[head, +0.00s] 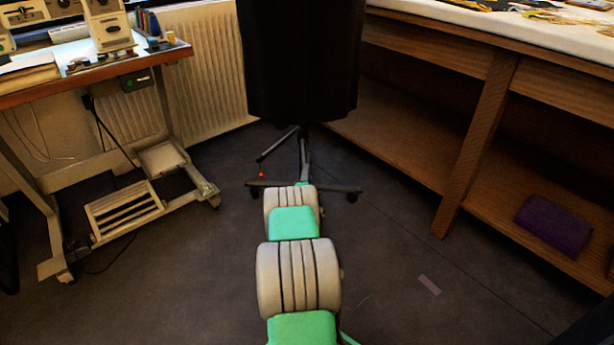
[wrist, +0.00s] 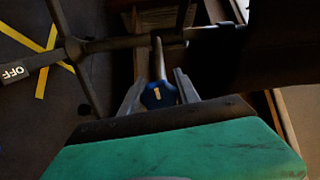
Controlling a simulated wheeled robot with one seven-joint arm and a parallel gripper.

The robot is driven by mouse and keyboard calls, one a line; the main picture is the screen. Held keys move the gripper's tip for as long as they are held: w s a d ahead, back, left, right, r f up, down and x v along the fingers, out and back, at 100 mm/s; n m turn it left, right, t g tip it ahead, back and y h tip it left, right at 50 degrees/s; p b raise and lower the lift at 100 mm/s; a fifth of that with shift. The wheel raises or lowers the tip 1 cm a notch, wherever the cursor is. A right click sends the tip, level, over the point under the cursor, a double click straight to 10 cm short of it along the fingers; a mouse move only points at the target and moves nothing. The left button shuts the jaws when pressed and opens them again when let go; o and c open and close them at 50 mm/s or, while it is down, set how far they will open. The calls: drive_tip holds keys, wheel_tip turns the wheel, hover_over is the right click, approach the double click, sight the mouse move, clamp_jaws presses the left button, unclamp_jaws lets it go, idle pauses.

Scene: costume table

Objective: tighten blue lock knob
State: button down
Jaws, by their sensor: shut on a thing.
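The blue lock knob (wrist: 158,96), with a small yellowish mark on its face, shows in the middle of the wrist view. My gripper (wrist: 157,88) has one grey finger on each side of it and is shut on it. A pale rod stands just beyond the knob and meets a dark horizontal bar. In the head view my arm reaches forward to the base of a stand under a large black form (head: 302,60). The knob and my fingers cannot be made out there.
A sewing-machine table (head: 100,72) stands at the left, before a radiator (head: 210,65). A wooden workbench (head: 475,140) with a low shelf fills the right, with a purple block (head: 553,226) on it. A grey bar marked OFF (wrist: 25,76) juts left in the wrist view. Floor around my arm is mostly clear.

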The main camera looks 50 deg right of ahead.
drive_tip(key=shift+w, duration=0.1)
idle(0.3)
drive_tip(key=c, duration=1.1)
unclamp_jaws()
drive_tip(key=shift+w+a, duration=0.1)
drive_tip(key=shift+o, duration=0.9)
drive_tip(key=p+v, duration=0.2)
drive_tip(key=v, duration=0.5)
drive_tip(key=shift+s+a, duration=0.25)
drive_tip(key=shift+s, duration=0.15)
